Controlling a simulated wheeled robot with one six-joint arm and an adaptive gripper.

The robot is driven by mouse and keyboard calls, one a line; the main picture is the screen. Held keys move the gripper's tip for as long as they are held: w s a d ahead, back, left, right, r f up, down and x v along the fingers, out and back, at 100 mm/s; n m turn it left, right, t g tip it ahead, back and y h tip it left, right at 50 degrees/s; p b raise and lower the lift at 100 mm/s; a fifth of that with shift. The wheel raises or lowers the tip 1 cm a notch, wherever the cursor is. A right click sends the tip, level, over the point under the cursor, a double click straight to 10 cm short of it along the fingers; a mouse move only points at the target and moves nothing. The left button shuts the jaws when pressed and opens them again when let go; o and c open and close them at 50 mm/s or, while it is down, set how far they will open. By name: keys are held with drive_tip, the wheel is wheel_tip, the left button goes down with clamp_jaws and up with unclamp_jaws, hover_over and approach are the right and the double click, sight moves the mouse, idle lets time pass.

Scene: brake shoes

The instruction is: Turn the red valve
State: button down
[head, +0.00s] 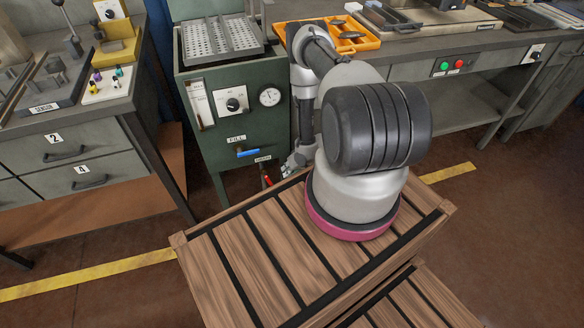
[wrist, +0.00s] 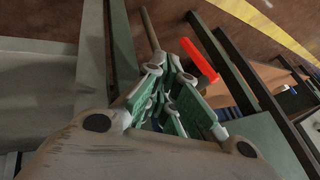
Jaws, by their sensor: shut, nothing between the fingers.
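The red valve (head: 267,180) shows as a small red handle low on the front of the green cabinet, below the blue handle and a small label. In the wrist view the red valve handle (wrist: 198,60) is a long bar running diagonally, just beyond and right of the fingertips. My gripper (head: 288,169) is right beside the handle in the head view, partly hidden by my arm. In the wrist view my gripper (wrist: 168,70) has its green-padded fingers drawn together, with nothing between them. I cannot tell whether a finger touches the handle.
The green cabinet (head: 225,127) carries a blue handle (head: 247,152), a dial and a gauge. A perforated metal tray (head: 219,40) sits on top. A drawer bench (head: 92,150) stands left and a workbench with buttons right. My slatted wooden base is in front.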

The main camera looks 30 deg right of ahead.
sight(269, 180)
drive_tip(key=shift+w+a+f, duration=0.35)
drive_tip(key=shift+a+f, duration=0.2)
drive_tip(key=shift+a, duration=0.2)
drive_tip(key=shift+w+a+f, duration=0.4)
drive_tip(key=shift+a+f, duration=0.15)
drive_tip(key=shift+a, duration=0.2)
drive_tip(key=shift+w+a+f, duration=0.35)
drive_tip(key=shift+a+f, duration=0.2)
drive_tip(key=shift+a, duration=0.2)
drive_tip(key=shift+w+a+f, duration=0.15)
drive_tip(key=shift+a+f, duration=0.35)
drive_tip(key=shift+a, duration=0.05)
